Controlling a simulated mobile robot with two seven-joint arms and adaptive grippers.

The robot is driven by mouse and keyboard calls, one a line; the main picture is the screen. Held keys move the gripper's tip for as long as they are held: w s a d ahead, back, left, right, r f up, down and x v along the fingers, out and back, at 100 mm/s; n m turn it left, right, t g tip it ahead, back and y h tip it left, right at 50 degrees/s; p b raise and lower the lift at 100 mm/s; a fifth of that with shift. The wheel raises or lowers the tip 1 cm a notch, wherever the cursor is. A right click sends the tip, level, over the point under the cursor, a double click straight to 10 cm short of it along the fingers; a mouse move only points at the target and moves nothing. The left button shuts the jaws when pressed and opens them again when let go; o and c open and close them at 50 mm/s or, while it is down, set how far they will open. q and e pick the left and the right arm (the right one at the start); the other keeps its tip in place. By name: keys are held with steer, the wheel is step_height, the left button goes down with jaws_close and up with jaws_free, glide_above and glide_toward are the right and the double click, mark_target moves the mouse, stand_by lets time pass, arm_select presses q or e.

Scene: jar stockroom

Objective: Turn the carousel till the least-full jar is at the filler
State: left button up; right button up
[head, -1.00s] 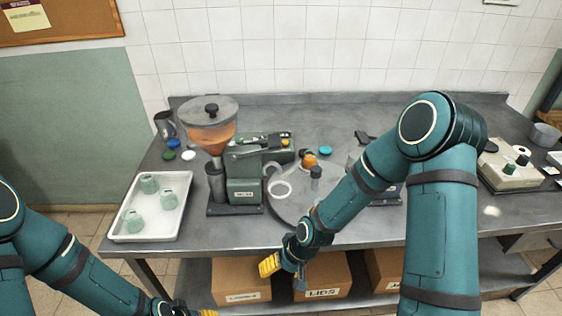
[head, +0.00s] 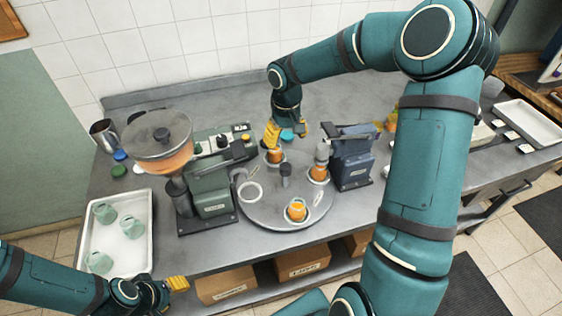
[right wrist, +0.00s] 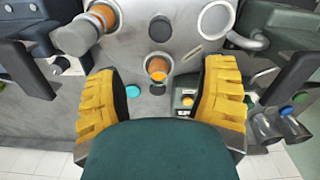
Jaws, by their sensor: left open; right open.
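The grey round carousel (head: 262,214) has a dark centre post (head: 285,172). Jars with orange contents sit at its front (head: 297,210), right (head: 318,174) and back (head: 276,157); exact fill levels are hard to tell. A pale ring (head: 250,191) at its left shows no orange. The green hopper machine (head: 210,190) stands left of the carousel. My right gripper (head: 287,132) is open over the carousel's back edge. In the right wrist view the back jar (right wrist: 157,67) shows ahead, between the spread fingers and not gripped. My left gripper (head: 177,284) is open, low at the front left, away from the carousel.
A blue machine (head: 352,160) stands at the carousel's right, its head over the right jar. A white tray (head: 140,250) with several pale green pots lies at the left. Loose lids (head: 119,171) and a metal jug (head: 104,134) are behind it. Boxes sit on the shelf below.

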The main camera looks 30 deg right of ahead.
mark_target(285, 166)
step_height(285, 166, down, 13)
steer(key=shift+f, duration=0.1)
stand_by(0.3)
steer(key=shift+c, duration=0.2)
jaws_close()
